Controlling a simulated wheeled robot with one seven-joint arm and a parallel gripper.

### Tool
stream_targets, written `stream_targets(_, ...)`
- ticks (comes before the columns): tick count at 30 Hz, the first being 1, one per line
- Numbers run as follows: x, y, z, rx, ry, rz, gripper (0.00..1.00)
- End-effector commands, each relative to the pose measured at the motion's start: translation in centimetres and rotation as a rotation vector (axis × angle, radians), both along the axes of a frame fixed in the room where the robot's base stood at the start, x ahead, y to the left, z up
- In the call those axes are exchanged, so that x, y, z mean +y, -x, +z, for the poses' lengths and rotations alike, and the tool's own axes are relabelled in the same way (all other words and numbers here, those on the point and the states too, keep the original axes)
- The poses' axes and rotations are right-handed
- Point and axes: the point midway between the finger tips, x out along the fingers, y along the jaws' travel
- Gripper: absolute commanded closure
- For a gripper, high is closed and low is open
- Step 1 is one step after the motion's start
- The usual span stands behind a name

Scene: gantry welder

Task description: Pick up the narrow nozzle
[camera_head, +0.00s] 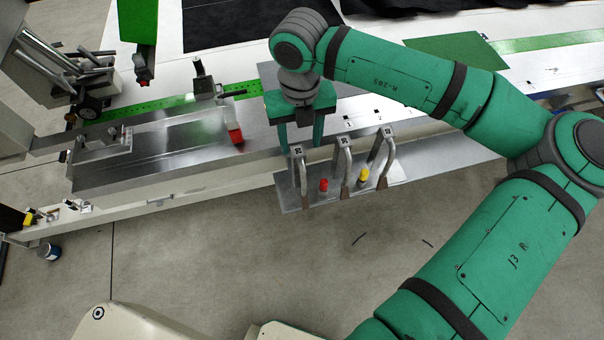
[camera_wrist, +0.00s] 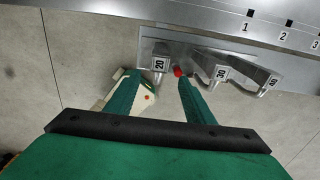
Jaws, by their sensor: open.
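Three grey bent pieces stand in a row on a metal plate (camera_head: 400,170) at the bench's front edge. The left one, tagged 20 (camera_head: 302,178), also shows in the wrist view (camera_wrist: 160,62). The 30 piece (camera_head: 344,165) and the 40 piece (camera_head: 386,158) stand to its right. A small red part (camera_head: 323,185) and a yellow part (camera_head: 363,174) sit between them. Which is the narrow nozzle I cannot tell. My gripper (camera_head: 301,146) is open and points down close to the 20 piece. In the wrist view its fingertips (camera_wrist: 157,77) are apart, with the 20 tag beyond them and the red part near the right finger.
A metal bench with printed numbers (camera_head: 365,112) runs behind the pieces. The floor (camera_head: 220,240) in front is largely clear.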

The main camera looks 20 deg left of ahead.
Motion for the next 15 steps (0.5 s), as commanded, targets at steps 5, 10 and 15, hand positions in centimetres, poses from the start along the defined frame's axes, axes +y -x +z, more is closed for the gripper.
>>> stream_targets(5, 0.1, 0.1, -1.1, 0.002, -0.002, 0.001, 0.52)
stream_targets(10, 0.2, 0.3, -3.4, 0.004, -0.002, 0.001, 0.52)
stream_targets(15, 0.2, 0.2, -5.2, 0.002, -0.001, 0.001, 0.52)
